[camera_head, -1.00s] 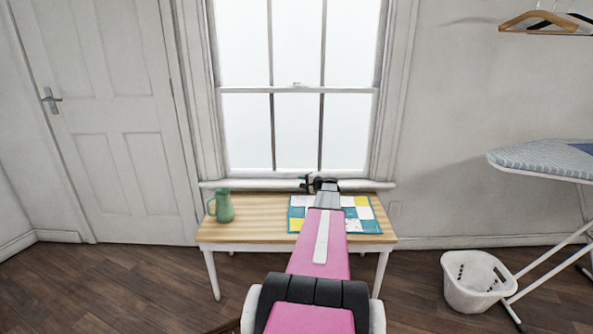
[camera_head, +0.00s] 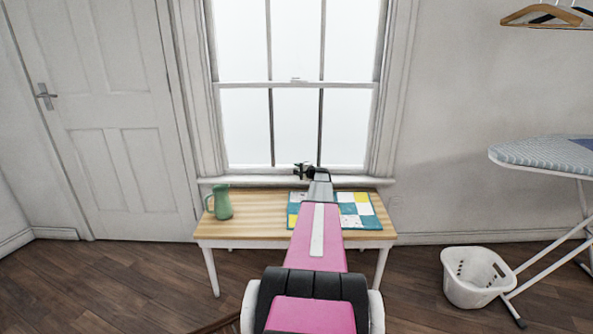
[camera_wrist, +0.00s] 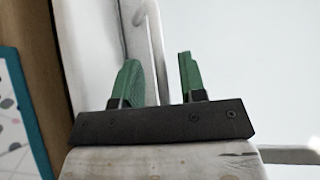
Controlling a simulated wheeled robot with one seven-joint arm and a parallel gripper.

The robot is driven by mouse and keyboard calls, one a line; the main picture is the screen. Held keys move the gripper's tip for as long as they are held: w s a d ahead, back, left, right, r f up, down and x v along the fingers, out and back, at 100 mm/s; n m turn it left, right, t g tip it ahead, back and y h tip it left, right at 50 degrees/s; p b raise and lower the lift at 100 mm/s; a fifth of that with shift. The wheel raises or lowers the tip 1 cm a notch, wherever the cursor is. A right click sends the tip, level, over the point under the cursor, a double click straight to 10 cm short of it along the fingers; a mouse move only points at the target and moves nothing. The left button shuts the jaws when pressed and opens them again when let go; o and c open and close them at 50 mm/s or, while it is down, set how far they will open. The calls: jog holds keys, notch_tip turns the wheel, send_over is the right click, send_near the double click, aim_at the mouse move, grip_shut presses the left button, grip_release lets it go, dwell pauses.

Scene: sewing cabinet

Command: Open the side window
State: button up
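The white sash window (camera_head: 297,90) stands in the wall straight ahead. Its lower sash rests near the sill (camera_head: 215,181), and a small latch shows on the middle rail. My gripper (camera_head: 300,169) is in front of the window's bottom edge, just above the sill. In the wrist view my gripper (camera_wrist: 160,85) has its two green fingers apart, with nothing held between them. A thin, curved white bar (camera_wrist: 152,40) on the window side shows beyond the fingers, between them in the picture. I cannot tell whether they touch it.
A wooden table (camera_head: 255,232) stands below the window. It holds a green jug (camera_head: 221,203) and a patchwork cloth (camera_head: 365,211), partly behind my arm. A door (camera_head: 95,110) is at left. An ironing board (camera_head: 545,154) and white basket (camera_head: 468,287) are at right.

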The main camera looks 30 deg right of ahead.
aim_at(297, 124)
jog(key=shift+w+a+f, duration=0.1)
jog(key=shift+w+a, duration=0.05)
jog(key=shift+w, duration=0.4)
grip_shut()
notch_tip(297, 124, up, 25)
jog(key=shift+r, duration=0.2)
grip_release()
jog(key=shift+s, duration=0.1)
jog(key=v, duration=1)
jog(key=shift+s, duration=0.35)
